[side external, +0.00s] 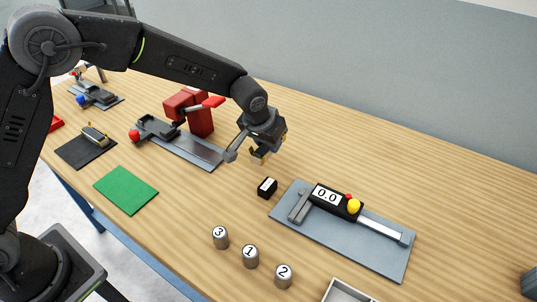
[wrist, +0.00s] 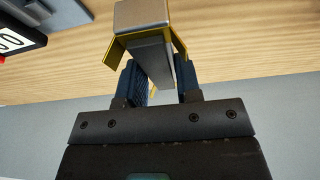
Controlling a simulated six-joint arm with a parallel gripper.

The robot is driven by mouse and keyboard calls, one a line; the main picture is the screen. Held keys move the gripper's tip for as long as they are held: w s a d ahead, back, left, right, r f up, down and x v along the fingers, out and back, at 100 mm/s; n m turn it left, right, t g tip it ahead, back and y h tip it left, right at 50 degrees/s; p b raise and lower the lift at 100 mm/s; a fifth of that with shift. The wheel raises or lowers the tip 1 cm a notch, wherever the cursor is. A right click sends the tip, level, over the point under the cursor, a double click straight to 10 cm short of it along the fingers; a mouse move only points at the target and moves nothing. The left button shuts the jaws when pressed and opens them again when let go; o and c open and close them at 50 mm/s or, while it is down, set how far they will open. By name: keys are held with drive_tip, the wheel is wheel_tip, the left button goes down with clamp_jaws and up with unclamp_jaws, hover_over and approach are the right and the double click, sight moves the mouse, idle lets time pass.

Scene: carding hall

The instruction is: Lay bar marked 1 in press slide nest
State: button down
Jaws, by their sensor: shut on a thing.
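My gripper (side external: 262,154) is above the table, between the red press and the gauge. It is shut on a grey metal bar (side external: 237,143), which hangs tilted well above the tabletop. In the wrist view the bar (wrist: 145,38) sits between the yellow-tipped fingers (wrist: 148,50); no number is readable on it. The red press (side external: 201,118) stands left of my gripper. Its dark slide (side external: 156,127) with a red knob is on a grey plate (side external: 203,153). I cannot make out the inside of the slide's nest.
A gauge (side external: 337,203) reading 0.0 lies on a grey plate (side external: 385,257). A small black block (side external: 267,188) is beside it. Cylinders marked 3 (side external: 220,239), 1 (side external: 250,257) and 2 (side external: 283,277) stand in front. A green mat (side external: 126,190) is clear.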

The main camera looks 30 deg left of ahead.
wheel_tip(320, 180, up, 3)
drive_tip(key=shift+r, duration=0.15)
drive_tip(key=shift+s+a, duration=0.1)
drive_tip(key=shift+s, duration=0.05)
drive_tip(key=s+a+f, duration=0.1)
drive_tip(key=s+a, duration=0.2)
drive_tip(key=s+a+f, duration=0.1)
drive_tip(key=s+a, duration=0.2)
drive_tip(key=s+a+f, duration=0.2)
drive_tip(key=s+a, duration=0.1)
drive_tip(key=shift+a, duration=0.35)
drive_tip(key=shift+s+a+f, duration=0.1)
drive_tip(key=shift+s+a, duration=0.1)
drive_tip(key=shift+a, duration=0.45)
drive_tip(key=a, duration=0.7)
drive_tip(key=shift+s+a+m, duration=0.15)
drive_tip(key=shift+s+m, duration=0.15)
drive_tip(key=shift+s, duration=0.4)
drive_tip(key=s+a+r, duration=0.1)
drive_tip(key=s+a, duration=0.3)
drive_tip(key=a, duration=0.2)
drive_tip(key=r+n+g+y, duration=0.2)
drive_tip(key=n+g+y, duration=0.3)
drive_tip(key=n, duration=1.3)
hover_over(72, 153)
drive_tip(key=d, duration=0.1)
drive_tip(key=shift+n, duration=0.3)
wheel_tip(72, 153, down, 8)
drive_tip(key=shift+d+r, duration=0.1)
